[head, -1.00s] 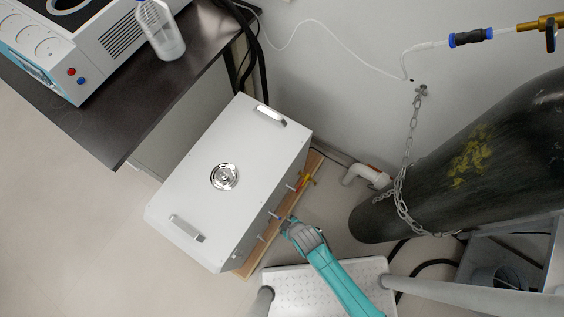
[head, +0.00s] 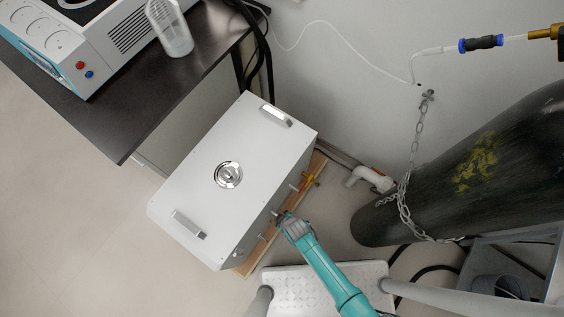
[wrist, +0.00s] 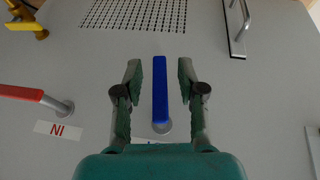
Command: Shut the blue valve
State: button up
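The blue valve (wrist: 160,92) is a long blue lever on a round metal stem, on the grey side panel of a box. In the wrist view the lever points straight up, away from my gripper's base. My gripper (wrist: 159,72) is open, with one finger on each side of the blue lever and a gap on both sides. In the head view my gripper (head: 280,217) is at the right side of the white distiller box (head: 195,190), and it hides the blue lever there. A label below the stem is mostly covered by my gripper.
A red lever (wrist: 22,93) with a label "IN" sits left of the blue one. A yellow valve (wrist: 28,20) is at upper left, and a metal handle (wrist: 237,30) at upper right. A dark gas cylinder (head: 470,165) and a white step (head: 330,280) stand near my arm.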

grip_shut()
dwell(0.4)
jog(key=shift+s+a+g+y, duration=0.15)
jog(key=shift+g+y, duration=0.35)
jog(key=shift+g, duration=0.1)
grip_release()
jog(key=v, duration=1.2)
dwell(0.5)
